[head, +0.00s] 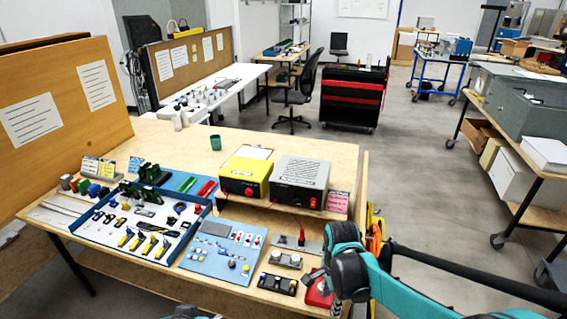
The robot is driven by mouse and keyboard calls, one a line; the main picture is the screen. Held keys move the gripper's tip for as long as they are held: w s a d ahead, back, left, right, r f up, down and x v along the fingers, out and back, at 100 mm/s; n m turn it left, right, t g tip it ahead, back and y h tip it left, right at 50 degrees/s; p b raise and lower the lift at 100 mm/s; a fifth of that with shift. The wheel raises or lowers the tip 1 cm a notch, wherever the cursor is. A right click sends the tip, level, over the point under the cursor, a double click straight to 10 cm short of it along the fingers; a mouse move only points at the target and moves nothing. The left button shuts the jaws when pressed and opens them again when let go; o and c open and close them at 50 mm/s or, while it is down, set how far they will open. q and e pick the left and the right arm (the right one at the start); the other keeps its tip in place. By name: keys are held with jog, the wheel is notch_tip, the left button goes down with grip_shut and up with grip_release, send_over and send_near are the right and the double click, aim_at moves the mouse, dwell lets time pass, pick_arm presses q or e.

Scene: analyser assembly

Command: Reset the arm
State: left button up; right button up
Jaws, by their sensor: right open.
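My right arm (420,290), teal and black, comes in from the lower right. My right gripper (328,283) is at the right front corner of the wooden workbench (290,148), beside a red part (317,292). It is open, and its fingers are partly hidden by the arm's own dark joint. I cannot tell whether it touches the red part. My left gripper is out of view; only a small teal piece of mine shows at the bottom edge.
A blue-edged tray (72,228) of tools and a blue mat (190,262) lie on the bench. Behind them stand a yellow box (245,176) and a grey box (300,181). Small fixtures (285,258) sit left of my right gripper.

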jog(key=s+d+r+n+t, duration=0.5)
jog(key=s+r+n+t, duration=0.2)
jog(key=n, duration=0.8)
jog(key=s+r, duration=0.2)
jog(key=s, duration=0.2)
jog(key=shift+n+t, duration=0.3)
jog(key=shift+n, duration=0.1)
